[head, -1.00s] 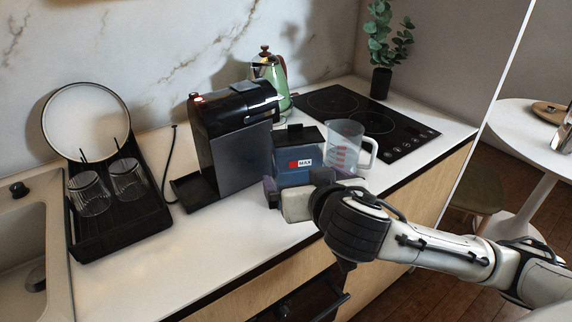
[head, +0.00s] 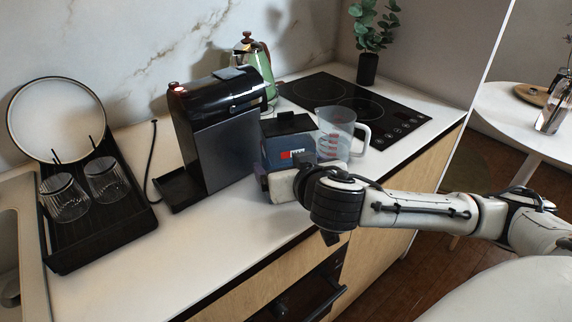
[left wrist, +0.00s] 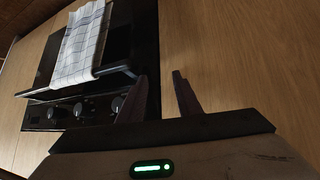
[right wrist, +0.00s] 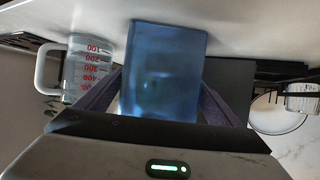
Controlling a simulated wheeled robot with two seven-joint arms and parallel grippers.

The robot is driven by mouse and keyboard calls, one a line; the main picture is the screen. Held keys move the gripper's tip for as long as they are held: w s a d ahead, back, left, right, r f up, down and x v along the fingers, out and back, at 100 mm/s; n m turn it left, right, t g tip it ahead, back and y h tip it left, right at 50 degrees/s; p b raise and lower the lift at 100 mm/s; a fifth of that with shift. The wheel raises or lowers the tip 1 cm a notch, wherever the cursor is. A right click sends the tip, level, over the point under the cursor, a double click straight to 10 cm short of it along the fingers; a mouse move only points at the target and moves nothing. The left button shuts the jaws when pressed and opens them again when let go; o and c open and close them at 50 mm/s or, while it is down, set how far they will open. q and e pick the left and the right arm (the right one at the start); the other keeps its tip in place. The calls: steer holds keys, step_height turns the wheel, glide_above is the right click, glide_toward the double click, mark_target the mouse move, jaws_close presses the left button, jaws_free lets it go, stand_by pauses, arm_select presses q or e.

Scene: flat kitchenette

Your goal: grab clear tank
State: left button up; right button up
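The clear tank shows as a blue translucent box (right wrist: 162,70) in the right wrist view. In the head view it is a dark blue box (head: 284,147) with a black top and a red-and-white label, on the counter beside the black coffee machine. My right gripper (right wrist: 162,82) is open, with one finger on each side of the tank; I cannot tell whether they touch it. In the head view the right gripper (head: 272,182) covers the tank's lower front. My left gripper (left wrist: 160,77) is open and empty, facing the cabinet front; it is outside the head view.
A measuring jug (head: 335,130) stands close to the tank's right. The coffee machine (head: 222,140) is at its left. A green kettle (head: 262,65) and cooktop (head: 350,108) lie behind. A drying rack (head: 90,215) holds glasses. A towel (left wrist: 82,45) hangs on the oven handle.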

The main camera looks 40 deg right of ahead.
mark_target(287, 121)
steer(key=c, duration=1.4)
steer(key=shift+r, duration=0.15)
steer(key=shift+w, duration=0.1)
steer(key=shift+r, duration=0.35)
steer(key=shift+r+p, duration=0.5)
steer(key=shift+r, duration=4.15)
